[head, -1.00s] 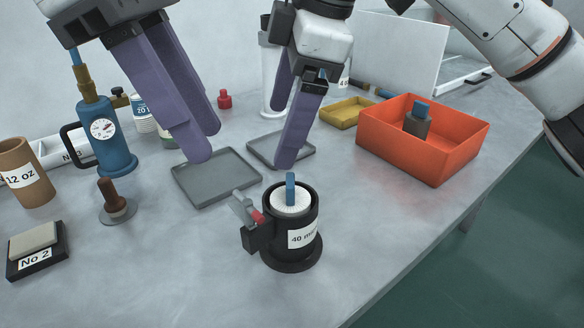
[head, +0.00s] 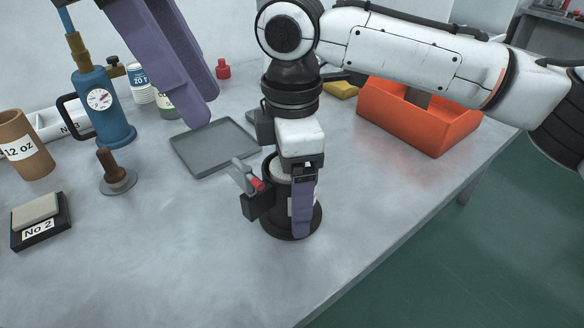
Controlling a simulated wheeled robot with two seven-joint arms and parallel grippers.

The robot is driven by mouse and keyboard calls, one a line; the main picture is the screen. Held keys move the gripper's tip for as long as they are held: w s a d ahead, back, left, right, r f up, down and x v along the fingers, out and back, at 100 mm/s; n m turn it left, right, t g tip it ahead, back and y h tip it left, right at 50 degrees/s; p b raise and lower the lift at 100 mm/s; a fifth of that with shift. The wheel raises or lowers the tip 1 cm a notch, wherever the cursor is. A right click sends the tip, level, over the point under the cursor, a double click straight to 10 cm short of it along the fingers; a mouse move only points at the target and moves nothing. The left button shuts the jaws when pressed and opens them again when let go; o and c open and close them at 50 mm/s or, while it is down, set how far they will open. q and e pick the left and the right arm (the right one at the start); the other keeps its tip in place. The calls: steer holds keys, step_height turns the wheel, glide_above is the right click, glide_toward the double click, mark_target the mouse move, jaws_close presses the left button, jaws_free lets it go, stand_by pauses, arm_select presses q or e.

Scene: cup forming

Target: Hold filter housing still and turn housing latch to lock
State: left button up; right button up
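The filter housing (head: 278,222), a black cup on a round base, stands upright at the middle of the table. Its grey latch lever (head: 241,177) with a red piece sticks up at its left side. My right gripper (head: 302,228) is down over the housing from above, with one purple finger along its front right side. Its other finger is hidden, so I cannot tell whether it grips. The blue tab and most of the housing's top are hidden behind the gripper. My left gripper (head: 204,108) hangs open and empty at the upper left, apart from the housing.
A grey tray (head: 196,163) lies behind the housing to the left. An orange bin (head: 425,125) stands at the back right, behind my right arm. A blue gauge pump (head: 103,115), a brown tamper (head: 112,170) and a No 2 block (head: 40,222) stand left. The front table is clear.

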steer(key=shift+f, duration=0.35)
steer(key=c, duration=1.5)
